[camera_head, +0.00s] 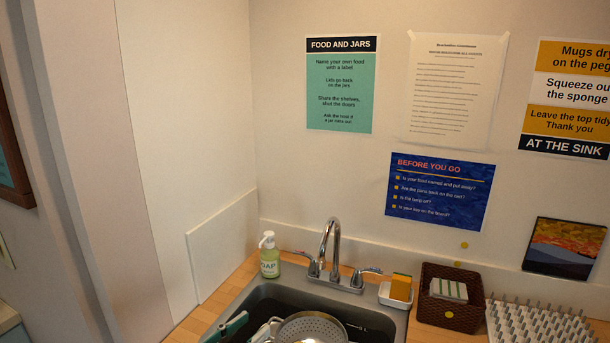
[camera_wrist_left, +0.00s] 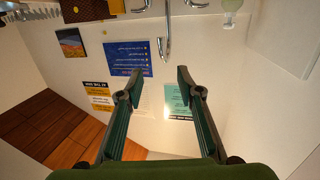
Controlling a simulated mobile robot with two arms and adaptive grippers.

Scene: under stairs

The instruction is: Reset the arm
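My left gripper (camera_head: 256,322) shows at the bottom edge of the head view, over the left part of the sink. Its green fingers also show in the left wrist view (camera_wrist_left: 159,84), spread apart with nothing between them. The wrist picture is upside down, with the tap and the wall notices beyond the fingers. Most of my left arm is outside the head view. My right gripper is not in view.
The metal sink (camera_head: 400,318) holds a colander (camera_head: 312,328). A tap (camera_head: 331,245) stands behind it, with a soap bottle (camera_head: 269,258) to the left. A sponge (camera_head: 401,287), a brown basket (camera_head: 451,311) and a pegged rack (camera_head: 540,322) stand to the right.

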